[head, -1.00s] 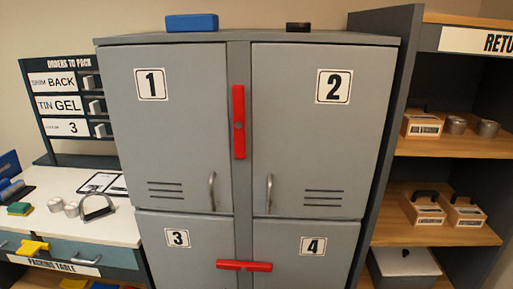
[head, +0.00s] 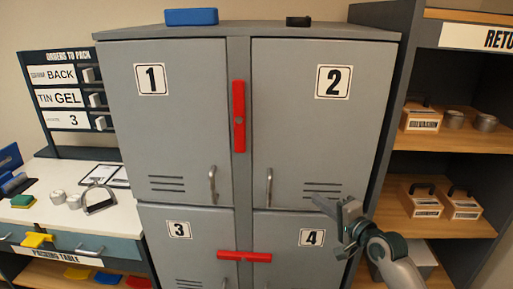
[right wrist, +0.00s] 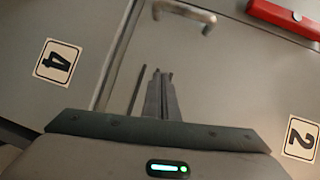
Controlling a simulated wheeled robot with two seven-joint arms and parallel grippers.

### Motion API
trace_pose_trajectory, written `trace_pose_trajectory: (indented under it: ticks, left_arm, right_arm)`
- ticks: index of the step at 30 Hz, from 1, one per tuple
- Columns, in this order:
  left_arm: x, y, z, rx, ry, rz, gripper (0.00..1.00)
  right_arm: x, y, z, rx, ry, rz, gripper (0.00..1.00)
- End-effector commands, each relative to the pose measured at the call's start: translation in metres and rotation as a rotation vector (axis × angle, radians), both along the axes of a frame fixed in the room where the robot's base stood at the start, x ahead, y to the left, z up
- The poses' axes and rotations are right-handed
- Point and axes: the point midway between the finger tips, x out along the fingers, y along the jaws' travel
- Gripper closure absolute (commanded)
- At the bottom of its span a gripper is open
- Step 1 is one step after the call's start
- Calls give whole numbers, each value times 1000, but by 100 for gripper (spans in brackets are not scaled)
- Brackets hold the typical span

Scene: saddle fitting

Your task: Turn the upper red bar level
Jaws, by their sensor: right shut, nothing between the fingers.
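The upper red bar (head: 238,117) stands upright on the post between doors 1 and 2 of the grey locker. Its end also shows at the top right of the right wrist view (right wrist: 284,17). The lower red bar (head: 245,256) lies level between doors 3 and 4. My right gripper (head: 322,203) is shut and empty in front of the lower part of door 2, right of and below the upper bar and apart from it. In the right wrist view its closed fingers (right wrist: 160,82) point toward the handle of door 2 (right wrist: 185,14). My left gripper is out of view.
Door handles (head: 212,185) stick out beside the post. A blue box (head: 191,17) and a small black item (head: 298,21) sit on the locker top. A shelf unit (head: 455,144) stands to the right, and the packing table (head: 125,222) to the left.

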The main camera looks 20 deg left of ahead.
Motion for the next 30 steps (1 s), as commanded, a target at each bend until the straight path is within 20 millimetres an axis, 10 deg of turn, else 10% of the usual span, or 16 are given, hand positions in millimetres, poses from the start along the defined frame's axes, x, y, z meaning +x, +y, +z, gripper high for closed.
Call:
trace_pose_trajectory:
  ticks: [3,10,30]
  left_arm:
    - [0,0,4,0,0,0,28]
    - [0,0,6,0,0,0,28]
    - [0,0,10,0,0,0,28]
  right_arm:
    - [-18,26,77,85,-12,83,100]
    - [-56,56,156,175,4,202,100]
    - [-64,67,174,193,13,232,100]
